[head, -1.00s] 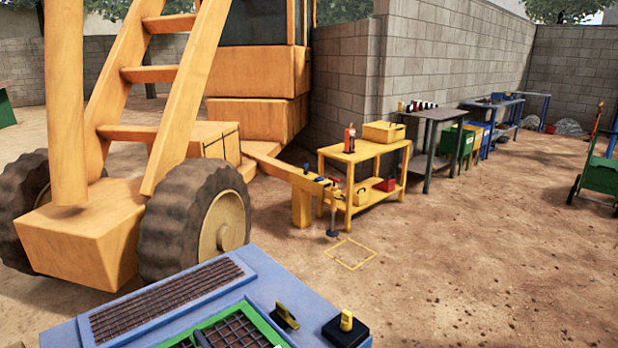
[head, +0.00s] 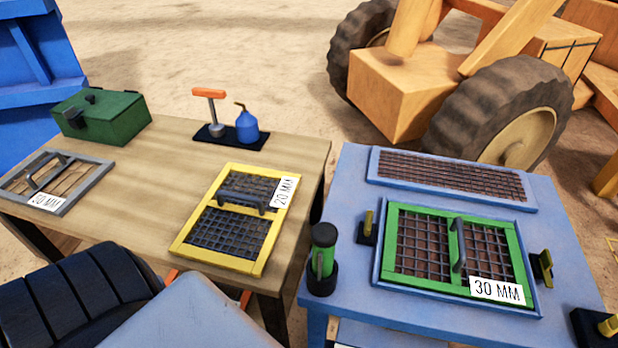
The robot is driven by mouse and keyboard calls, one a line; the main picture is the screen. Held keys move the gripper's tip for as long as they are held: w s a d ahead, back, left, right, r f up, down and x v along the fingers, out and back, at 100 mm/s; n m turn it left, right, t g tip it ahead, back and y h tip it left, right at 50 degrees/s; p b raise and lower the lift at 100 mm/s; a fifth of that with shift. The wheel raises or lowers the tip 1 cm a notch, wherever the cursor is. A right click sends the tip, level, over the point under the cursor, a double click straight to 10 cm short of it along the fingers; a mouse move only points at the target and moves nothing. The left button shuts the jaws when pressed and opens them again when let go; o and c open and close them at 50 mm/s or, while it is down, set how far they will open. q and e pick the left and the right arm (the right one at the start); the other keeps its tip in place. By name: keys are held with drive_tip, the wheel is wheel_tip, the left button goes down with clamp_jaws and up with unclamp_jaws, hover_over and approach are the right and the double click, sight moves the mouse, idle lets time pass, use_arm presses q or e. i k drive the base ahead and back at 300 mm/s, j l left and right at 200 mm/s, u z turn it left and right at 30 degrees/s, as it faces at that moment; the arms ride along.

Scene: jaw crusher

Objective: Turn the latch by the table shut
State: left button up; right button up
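The latch on the table side (head: 368,226) is a yellow handle on a black base, left of the green-framed screen (head: 391,238) marked 30 MM. Its handle appears to run along the frame's side, not across it; the exact angle is hard to tell. A second yellow and black latch (head: 542,268) sits at the screen's right side. The screen lies in the blue machine top (head: 350,180), right of the wooden table (head: 150,150). I cannot make out either gripper's fingers.
The table holds a yellow 20 MM screen (head: 190,240), a grey-framed screen (head: 75,195), a green box (head: 100,118) and a blue oil can (head: 247,128). A green and black cylinder (head: 323,258) stands near the table-side latch. A black block with a yellow knob (head: 598,328) is at lower right.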

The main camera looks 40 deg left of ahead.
sight(369, 220)
drive_tip(key=u, duration=0.75)
